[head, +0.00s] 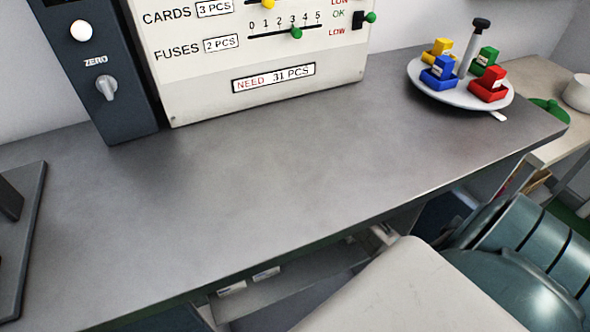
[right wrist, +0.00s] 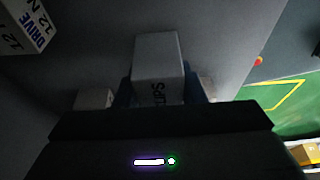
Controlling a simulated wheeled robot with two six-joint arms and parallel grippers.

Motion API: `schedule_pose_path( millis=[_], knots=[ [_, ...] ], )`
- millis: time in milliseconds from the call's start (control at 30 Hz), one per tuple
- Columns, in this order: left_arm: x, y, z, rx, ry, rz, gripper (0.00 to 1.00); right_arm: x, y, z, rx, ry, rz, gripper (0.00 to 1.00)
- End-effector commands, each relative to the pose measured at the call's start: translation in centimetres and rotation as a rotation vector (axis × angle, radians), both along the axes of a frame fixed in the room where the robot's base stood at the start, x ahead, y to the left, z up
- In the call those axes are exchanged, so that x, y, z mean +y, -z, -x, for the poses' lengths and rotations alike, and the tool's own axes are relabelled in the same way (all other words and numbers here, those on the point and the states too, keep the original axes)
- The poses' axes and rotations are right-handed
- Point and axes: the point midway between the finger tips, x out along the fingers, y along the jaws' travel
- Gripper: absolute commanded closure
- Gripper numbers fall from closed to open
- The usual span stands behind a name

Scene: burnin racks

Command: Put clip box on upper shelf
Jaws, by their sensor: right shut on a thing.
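The clip box (right wrist: 157,58) is a pale box with part of the word CLIPS on its side, seen in the dim right wrist view. My right gripper (right wrist: 158,88) is shut on it, with a dark finger at each side. A grey surface lies behind the box; I cannot tell whether the box touches it or whether it is the upper shelf. In the head view, a shelf (head: 300,285) with white labels shows below the tabletop. The right gripper is hidden there, and my left gripper is not in view.
A white box marked DRIVE (right wrist: 28,25) and a small pale box (right wrist: 95,98) are near the held box. The grey tabletop (head: 250,180) is mostly clear. It carries a panel with sliders (head: 270,90) and a round tray (head: 424,88) of coloured holders.

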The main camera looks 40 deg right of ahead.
Motion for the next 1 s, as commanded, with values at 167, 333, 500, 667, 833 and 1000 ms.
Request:
schedule_pose_path(
  millis=[167, 333, 500, 667, 833, 1000],
  knots=[
    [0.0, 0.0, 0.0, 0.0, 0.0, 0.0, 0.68, 0.0, 1.0, -0.2, 0.004, 0.0, -0.002, 0.88],
    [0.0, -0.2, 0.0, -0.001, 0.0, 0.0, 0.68, 0.0, 3.3, -0.2, 0.003, 0.0, -0.001, 0.88],
    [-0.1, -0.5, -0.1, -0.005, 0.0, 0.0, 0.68, 0.0, 3.5, -0.2, 0.001, -0.001, 0.001, 0.88],
    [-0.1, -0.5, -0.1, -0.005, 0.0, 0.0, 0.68, 0.0, 3.7, -0.2, 0.001, 0.0, 0.001, 0.88],
    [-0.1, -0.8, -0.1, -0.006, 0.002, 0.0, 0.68, 0.0, 3.8, -0.2, 0.001, 0.0, 0.001, 0.42],
    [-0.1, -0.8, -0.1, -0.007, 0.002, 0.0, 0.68, 0.0, 3.8, -0.2, 0.001, 0.0, 0.001, 0.42]
  ],
)
